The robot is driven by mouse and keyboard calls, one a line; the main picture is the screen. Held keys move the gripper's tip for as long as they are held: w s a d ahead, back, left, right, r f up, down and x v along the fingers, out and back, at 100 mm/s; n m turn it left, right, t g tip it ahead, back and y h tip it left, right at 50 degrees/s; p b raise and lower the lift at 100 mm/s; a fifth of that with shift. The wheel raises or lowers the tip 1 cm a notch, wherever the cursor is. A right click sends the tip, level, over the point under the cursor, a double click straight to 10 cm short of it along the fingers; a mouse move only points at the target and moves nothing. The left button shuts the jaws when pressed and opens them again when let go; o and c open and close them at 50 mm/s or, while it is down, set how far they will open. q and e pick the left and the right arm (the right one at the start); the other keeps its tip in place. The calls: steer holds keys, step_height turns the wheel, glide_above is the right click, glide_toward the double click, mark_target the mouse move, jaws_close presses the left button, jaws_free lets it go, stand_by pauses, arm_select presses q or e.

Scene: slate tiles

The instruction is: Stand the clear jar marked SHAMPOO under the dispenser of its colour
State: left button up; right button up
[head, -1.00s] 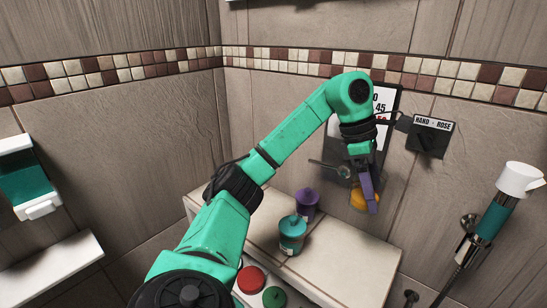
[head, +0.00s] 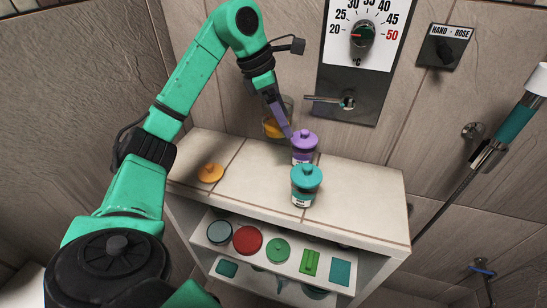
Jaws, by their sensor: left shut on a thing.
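My left gripper (head: 284,124) is shut on a clear jar (head: 271,129) with orange contents, held up near the back wall, behind and left of the purple-lidded jar. No lid shows on it, and its label is not visible. A purple-lidded jar (head: 303,140) stands on the cabinet top. A teal-lidded clear jar (head: 305,179) stands in front of it; its label is too small to read. An orange lid (head: 210,172) lies at the left of the top. No dispenser is in view now. My right gripper is not in view.
The cabinet top (head: 365,200) is bare at the right. Shelves below hold a red round thing (head: 248,239), a green one (head: 278,250) and several others. A temperature dial panel (head: 358,40) with a tap lever (head: 325,99) is on the wall. A hand shower (head: 515,120) hangs right.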

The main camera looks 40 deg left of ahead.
arm_select(q)
steer(key=f, duration=0.6)
steer(key=f+b, duration=0.1)
steer(key=f, duration=0.6)
steer(key=shift+a+f, duration=0.2)
steer(key=shift+f, duration=0.05)
steer(key=shift+a+f, duration=0.1)
steer(key=shift+a, duration=0.05)
steer(key=shift+f+b, duration=0.2)
steer(key=shift+b, duration=0.1)
steer(key=o, duration=1.3)
